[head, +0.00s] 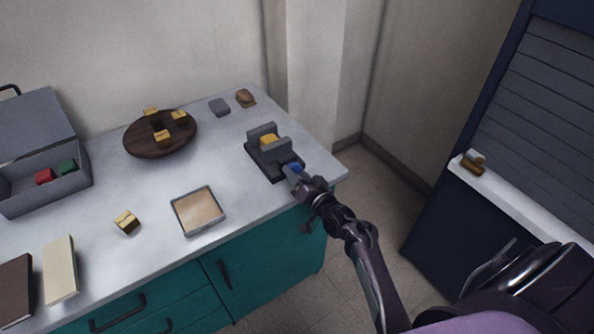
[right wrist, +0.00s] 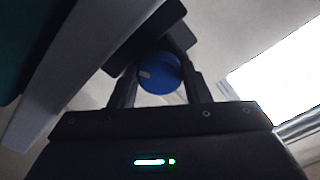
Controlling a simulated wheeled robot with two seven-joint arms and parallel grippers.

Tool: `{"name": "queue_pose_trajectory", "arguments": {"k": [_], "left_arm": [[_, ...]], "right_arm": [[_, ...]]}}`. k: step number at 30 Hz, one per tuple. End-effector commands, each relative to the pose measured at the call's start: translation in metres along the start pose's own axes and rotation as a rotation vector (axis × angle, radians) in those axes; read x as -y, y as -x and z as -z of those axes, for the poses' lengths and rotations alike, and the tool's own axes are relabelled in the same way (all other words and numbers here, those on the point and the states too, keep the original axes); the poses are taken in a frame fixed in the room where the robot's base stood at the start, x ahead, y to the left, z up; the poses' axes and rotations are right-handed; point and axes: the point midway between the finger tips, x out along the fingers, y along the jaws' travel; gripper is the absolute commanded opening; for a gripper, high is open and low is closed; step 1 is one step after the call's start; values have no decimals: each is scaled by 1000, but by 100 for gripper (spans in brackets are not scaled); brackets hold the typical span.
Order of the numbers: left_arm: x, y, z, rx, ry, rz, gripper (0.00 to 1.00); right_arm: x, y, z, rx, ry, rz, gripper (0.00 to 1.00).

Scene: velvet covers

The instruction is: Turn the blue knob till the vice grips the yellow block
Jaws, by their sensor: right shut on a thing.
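The dark grey vice (head: 264,158) stands near the right end of the grey worktop in the head view. The yellow block (head: 268,140) sits between its jaws; whether both jaws touch it I cannot tell. The blue knob (head: 293,169) is at the vice's near end. In the right wrist view the round blue knob (right wrist: 160,74) with a pale mark sits between the two fingers. My right gripper (head: 298,175) is shut on the knob; its fingers also show in the right wrist view (right wrist: 158,88). My left gripper is not in view.
A wooden tray (head: 198,211), a loose yellowish block (head: 126,222) and a round dark board (head: 160,148) with several small blocks lie left of the vice. An open grey box (head: 75,185) is at far left. The worktop's right edge is close to the vice.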

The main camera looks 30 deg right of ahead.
Motion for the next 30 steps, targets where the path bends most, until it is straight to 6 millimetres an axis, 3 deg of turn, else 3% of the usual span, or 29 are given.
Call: {"name": "queue_pose_trajectory", "arguments": {"k": [12, 29, 30], "left_arm": [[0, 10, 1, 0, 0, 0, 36], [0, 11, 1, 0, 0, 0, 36], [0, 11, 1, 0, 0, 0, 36]], "right_arm": [[0, 0, 0, 1, -188, -1, 20], [0, 0, -1, 1, -212, -1, 20], [0, 0, -1, 1, -212, -1, 48]]}}
